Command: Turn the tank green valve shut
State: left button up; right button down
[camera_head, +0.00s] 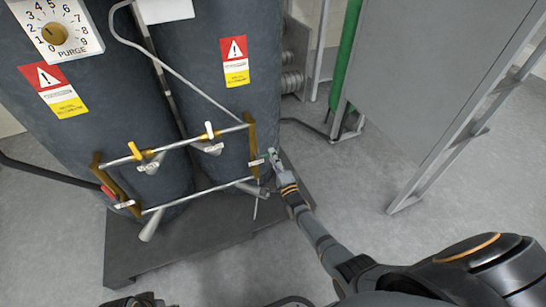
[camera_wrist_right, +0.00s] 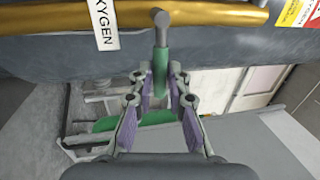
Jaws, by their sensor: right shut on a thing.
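The tank green valve has a green handle with a grey stem; in the right wrist view the handle (camera_wrist_right: 159,72) stands between my right gripper's fingers. My right gripper (camera_wrist_right: 162,80) is shut on the green handle, with purple pads on both sides of it. In the head view my right gripper (camera_head: 273,160) is at the right end of the pipe frame, and little of the green valve shows past it. The valve's exact angle is hard to tell. My left gripper is not clearly in view; only a dark part shows at the bottom edge.
Two dark tanks (camera_head: 205,75) stand on a dark platform (camera_head: 125,250). A pipe frame with white-handled and yellow valves (camera_head: 135,151) crosses their front. A grey panel on legs (camera_head: 425,80) and a green cylinder (camera_head: 345,50) stand at the right. The floor between is clear.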

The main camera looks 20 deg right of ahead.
jog(key=shift+f, duration=0.15)
dwell(0.3)
jog(key=c, duration=1.3)
grip_release()
jog(key=shift+s, duration=0.15)
jog(key=s+f, duration=0.2)
jog(key=s, duration=0.9)
jog(key=shift+s+d, duration=0.2)
jog(key=shift+s, duration=0.1)
jog(key=shift+f, duration=0.2)
